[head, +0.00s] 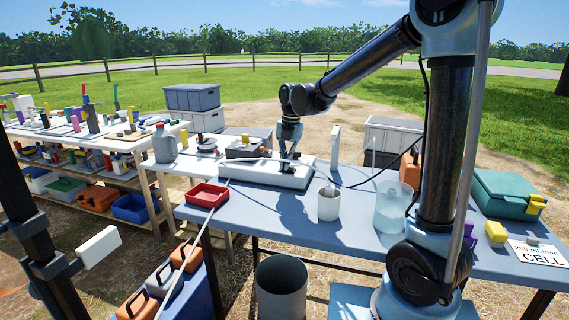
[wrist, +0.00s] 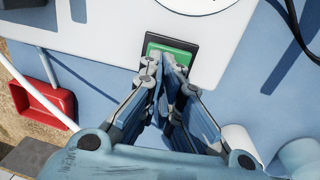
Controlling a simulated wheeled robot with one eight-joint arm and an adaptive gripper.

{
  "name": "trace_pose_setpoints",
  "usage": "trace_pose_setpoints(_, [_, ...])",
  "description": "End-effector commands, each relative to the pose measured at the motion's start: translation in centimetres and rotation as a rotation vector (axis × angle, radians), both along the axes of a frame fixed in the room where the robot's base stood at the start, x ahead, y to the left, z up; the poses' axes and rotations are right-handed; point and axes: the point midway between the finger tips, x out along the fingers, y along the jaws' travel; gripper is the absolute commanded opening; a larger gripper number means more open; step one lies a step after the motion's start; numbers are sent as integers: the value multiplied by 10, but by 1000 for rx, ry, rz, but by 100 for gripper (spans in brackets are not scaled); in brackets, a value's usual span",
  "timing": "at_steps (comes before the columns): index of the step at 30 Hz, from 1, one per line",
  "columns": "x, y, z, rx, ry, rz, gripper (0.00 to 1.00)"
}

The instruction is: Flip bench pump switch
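The bench pump's white base (head: 250,172) lies on the blue-grey table (head: 400,233) in the head view. In the wrist view, the white base (wrist: 100,22) carries a green rocker switch (wrist: 178,48) in a dark frame. My gripper (wrist: 168,66) is directly over the switch, its two fingertips together at the switch's lower edge. Nothing shows between them. I cannot tell whether they touch the switch or which way it is tipped. In the head view my gripper (head: 289,153) points down at the base, and the switch is hidden.
A red tray (head: 207,196) lies left of the base. A white cup (head: 328,205) and a clear jug (head: 391,207) stand at its right. A thin hose (head: 238,184) and a dark cable (head: 372,178) run close by. A grey jug (head: 164,145) stands at the back left.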

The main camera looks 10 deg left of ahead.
Motion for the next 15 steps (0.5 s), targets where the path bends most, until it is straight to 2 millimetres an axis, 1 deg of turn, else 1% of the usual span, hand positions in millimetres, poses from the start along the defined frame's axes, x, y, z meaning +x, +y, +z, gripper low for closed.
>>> trace_pose_setpoints(1, [0, -4, -1, -3, 0, -2, 0])
trace_pose_setpoints(6, [-1, -10, 0, -2, 0, -3, 0])
trace_pose_setpoints(15, [-1, -9, 1, -1, 0, -1, 0])
